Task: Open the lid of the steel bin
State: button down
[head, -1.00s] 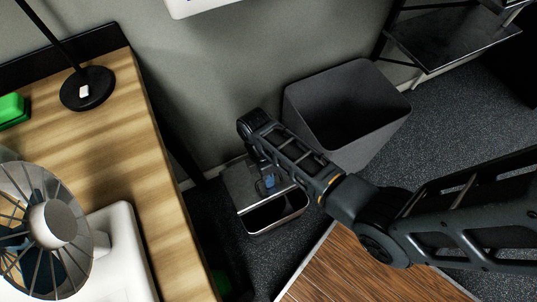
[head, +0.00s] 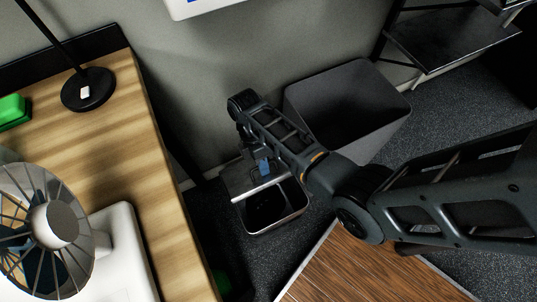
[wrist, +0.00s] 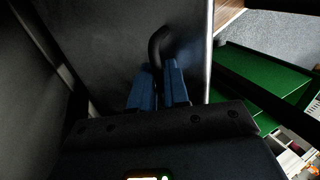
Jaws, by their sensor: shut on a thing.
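The steel bin (head: 293,212) stands on the floor between the desk and the large dark bin, with its front part uncovered and its dark inside showing. Its grey lid (head: 236,180) is tilted up at the back of the opening, partly hidden by my arm. My gripper (head: 264,168) is at the lid; its blue fingers show in the wrist view (wrist: 158,90). They are shut on a curved black handle (wrist: 156,45) on the lid's dark panel (wrist: 110,45).
A wooden desk (head: 150,190) with a lamp base and a fan is at the left. A large dark open bin (head: 390,105) stands behind my arm. The wall (head: 240,60) is close behind the steel bin. A wooden board (head: 360,265) lies on the floor in front.

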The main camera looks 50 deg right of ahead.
jog(key=shift+w+d+r+g+b, duration=0.15)
jog(key=shift+w+d+r, duration=0.1)
jog(key=shift+w, duration=0.3)
jog(key=shift+w+d+r+g+b, duration=0.15)
jog(key=shift+w+d, duration=0.1)
jog(key=shift+w, duration=0.3)
jog(key=shift+w+d+r+g+b, duration=0.15)
jog(key=shift+w+d+r, duration=0.1)
jog(key=shift+w, duration=0.3)
jog(key=shift+g+y, duration=0.4)
jog(key=shift+g, duration=0.25)
jog(key=w+b, duration=0.1)
jog(key=w+d+b, duration=0.1)
jog(key=w+b, duration=0.1)
jog(key=w+d+b, duration=0.1)
jog(key=shift+w+r, duration=0.25)
jog(key=shift+r, duration=0.15)
